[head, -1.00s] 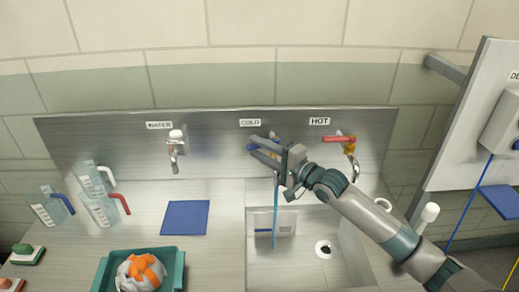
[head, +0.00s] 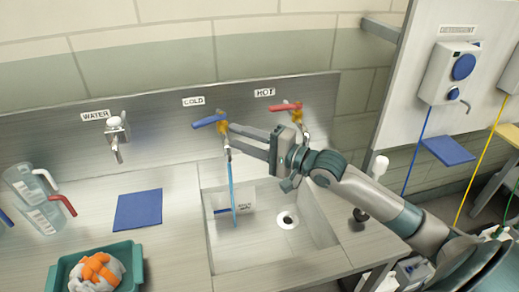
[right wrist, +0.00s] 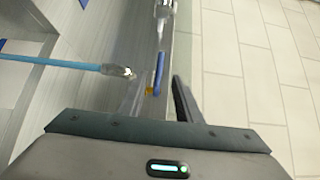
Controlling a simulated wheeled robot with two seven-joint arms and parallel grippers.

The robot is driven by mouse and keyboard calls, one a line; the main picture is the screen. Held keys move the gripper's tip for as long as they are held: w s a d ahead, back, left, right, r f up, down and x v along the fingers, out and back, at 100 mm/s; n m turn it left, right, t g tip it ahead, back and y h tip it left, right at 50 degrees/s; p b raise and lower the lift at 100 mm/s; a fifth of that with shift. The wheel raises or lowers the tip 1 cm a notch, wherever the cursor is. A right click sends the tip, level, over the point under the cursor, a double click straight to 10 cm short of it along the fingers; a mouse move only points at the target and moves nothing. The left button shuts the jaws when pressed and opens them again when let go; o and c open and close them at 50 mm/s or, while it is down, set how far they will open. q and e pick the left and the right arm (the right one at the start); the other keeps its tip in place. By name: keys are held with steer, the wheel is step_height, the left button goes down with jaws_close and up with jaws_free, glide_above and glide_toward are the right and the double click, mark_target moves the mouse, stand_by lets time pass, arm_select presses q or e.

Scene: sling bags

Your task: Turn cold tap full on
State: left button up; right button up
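The cold tap has a blue lever (head: 209,120) on a brass-coloured body (head: 222,127), below the COLD label (head: 193,101). The lever points left in the head view. A light-blue stream (head: 231,190) runs from its spout down into the sink (head: 265,255). My right gripper (head: 231,136) is just right of the lever, fingers pointing left at the tap body. In the right wrist view the blue lever (right wrist: 158,70) lies ahead of the gap between the spread fingers (right wrist: 158,88); contact cannot be told. My left gripper is not in view.
The hot tap's red lever (head: 284,106) is close above my right gripper. The WATER tap (head: 117,130) is at the left. A wall panel (head: 420,80) stands at the right.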

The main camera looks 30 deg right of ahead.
steer(key=shift+b+v, duration=0.7)
steer(key=shift+v, duration=2.15)
steer(key=shift+c, duration=0.3)
